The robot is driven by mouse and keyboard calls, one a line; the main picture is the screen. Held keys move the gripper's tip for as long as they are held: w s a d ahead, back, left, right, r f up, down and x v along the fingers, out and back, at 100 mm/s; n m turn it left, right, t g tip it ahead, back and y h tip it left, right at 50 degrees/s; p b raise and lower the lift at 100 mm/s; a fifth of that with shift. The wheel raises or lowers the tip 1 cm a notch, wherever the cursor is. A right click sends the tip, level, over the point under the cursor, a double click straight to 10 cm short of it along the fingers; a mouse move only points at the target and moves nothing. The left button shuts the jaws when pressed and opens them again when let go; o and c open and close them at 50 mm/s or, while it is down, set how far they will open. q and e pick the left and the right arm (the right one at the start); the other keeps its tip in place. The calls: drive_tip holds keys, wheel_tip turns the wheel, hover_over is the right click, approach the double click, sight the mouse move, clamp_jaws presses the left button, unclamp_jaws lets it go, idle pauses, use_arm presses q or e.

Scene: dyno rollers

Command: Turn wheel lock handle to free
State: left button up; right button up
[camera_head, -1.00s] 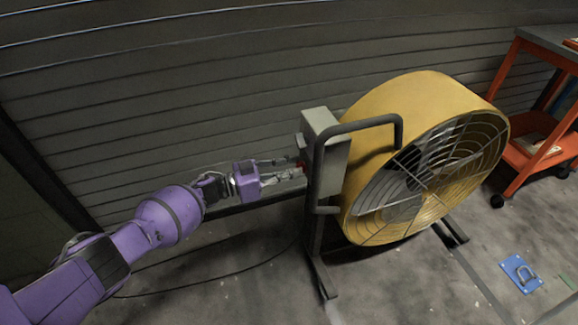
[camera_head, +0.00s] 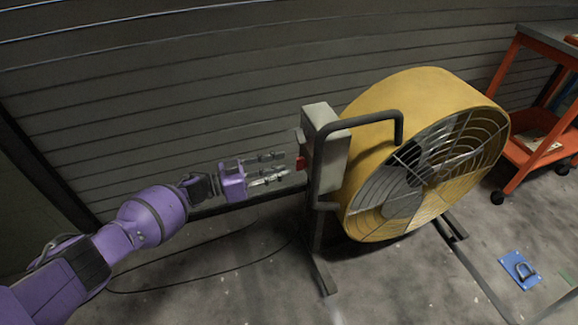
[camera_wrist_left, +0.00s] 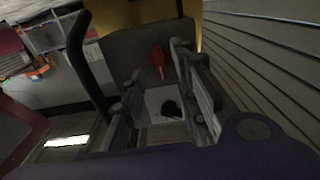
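The wheel lock handle that the task names cannot be made out for sure. A small red handle (camera_head: 300,162) sticks out from the left face of a grey box (camera_head: 325,150) on the yellow drum fan's (camera_head: 400,110) stand. The red handle shows in the left wrist view (camera_wrist_left: 157,60), beyond the fingers, above a pale plate with a dark round part (camera_wrist_left: 170,108). My left gripper (camera_head: 286,164) points at the box from the left. Its fingers are apart and empty, just short of the red handle. My right gripper is not in view.
A grey tube handle (camera_head: 365,121) bends across the fan's near side. The stand's foot (camera_head: 323,275) rests on the floor. A slatted wall (camera_head: 150,100) runs behind. An orange cart (camera_head: 520,150) stands at right, with a blue floor plate (camera_head: 520,268) before it.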

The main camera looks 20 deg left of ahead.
use_arm(q)
drive_tip(key=v, duration=0.8)
